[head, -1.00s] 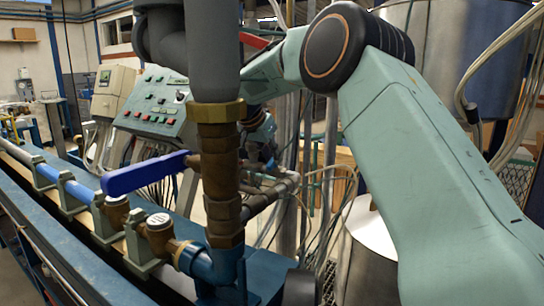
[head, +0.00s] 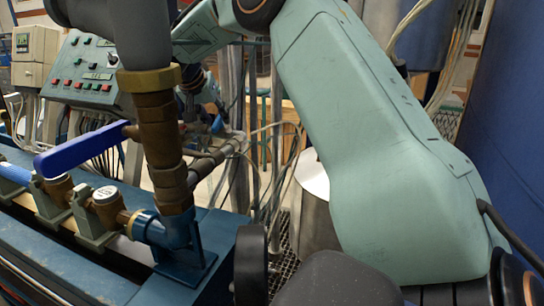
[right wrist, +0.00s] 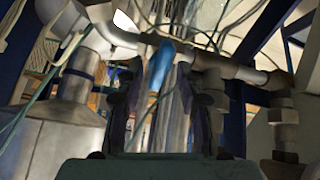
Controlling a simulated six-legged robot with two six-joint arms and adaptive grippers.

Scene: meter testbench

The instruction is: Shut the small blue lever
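In the right wrist view a small blue lever (right wrist: 159,68) stands ahead of my right gripper (right wrist: 160,95), between the lines of its two dark fingers. The fingers are apart, and I cannot tell whether either touches the lever. In the head view my right gripper (head: 207,100) is small and dark, behind the thick upright pipe and beside a grey side pipe. A larger blue lever (head: 80,150) sticks out left from the upright pipe. My left gripper is not in view.
The upright brown pipe (head: 160,140) stands in front of my right gripper. A grey side pipe (head: 215,160) and loose cables crowd the space around it. A control panel (head: 85,72) is at the left, and a metal drum (head: 315,200) is below my right arm.

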